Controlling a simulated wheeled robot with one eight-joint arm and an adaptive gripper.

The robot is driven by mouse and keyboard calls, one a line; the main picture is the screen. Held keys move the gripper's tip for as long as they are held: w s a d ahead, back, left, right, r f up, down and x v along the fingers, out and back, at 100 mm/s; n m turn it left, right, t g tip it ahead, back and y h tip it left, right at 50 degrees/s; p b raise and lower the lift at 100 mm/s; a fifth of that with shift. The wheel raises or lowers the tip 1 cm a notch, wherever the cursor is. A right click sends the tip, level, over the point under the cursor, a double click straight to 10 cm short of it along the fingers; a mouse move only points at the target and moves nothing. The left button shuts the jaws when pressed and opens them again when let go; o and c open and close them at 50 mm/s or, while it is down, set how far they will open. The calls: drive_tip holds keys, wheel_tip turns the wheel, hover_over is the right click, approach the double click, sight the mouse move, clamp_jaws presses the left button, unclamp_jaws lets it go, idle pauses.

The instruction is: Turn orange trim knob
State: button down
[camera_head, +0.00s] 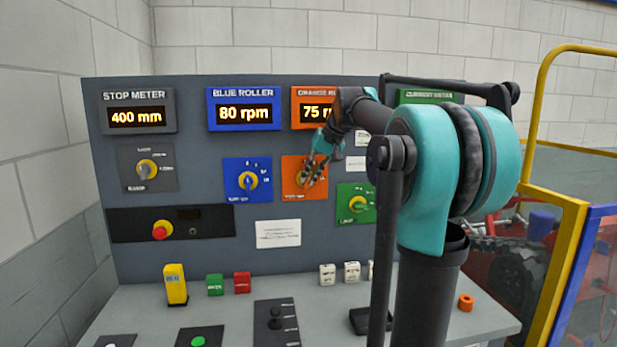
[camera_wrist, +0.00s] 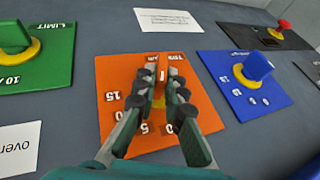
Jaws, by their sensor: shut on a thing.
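The orange trim knob plate (camera_head: 291,190) is on the upright panel, below the orange roller display (camera_head: 302,115) that reads 75 before my arm hides the rest. My gripper (camera_head: 305,178) is at this plate, with its fingers around the knob. In the wrist view my gripper (camera_wrist: 160,82) points at the middle of the orange plate (camera_wrist: 195,101), and its two fingers are closed on the knob (camera_wrist: 159,102). The fingers cover most of the knob, so its pointing direction is hard to tell.
A blue knob plate (camera_head: 248,179) is left of the orange one, and a green knob plate (camera_head: 356,203) is lower right. A red button (camera_head: 160,230) is at lower left. The desk below holds a yellow block (camera_head: 175,284) and small labelled blocks.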

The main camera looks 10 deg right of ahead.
drive_tip(key=shift+d+y, duration=0.15)
drive_tip(key=shift+y, duration=0.45)
drive_tip(key=shift+f, duration=0.1)
drive_tip(key=c, duration=1.6)
unclamp_jaws()
drive_tip(key=v, duration=1.2)
drive_tip(key=shift+s+d+f, duration=0.1)
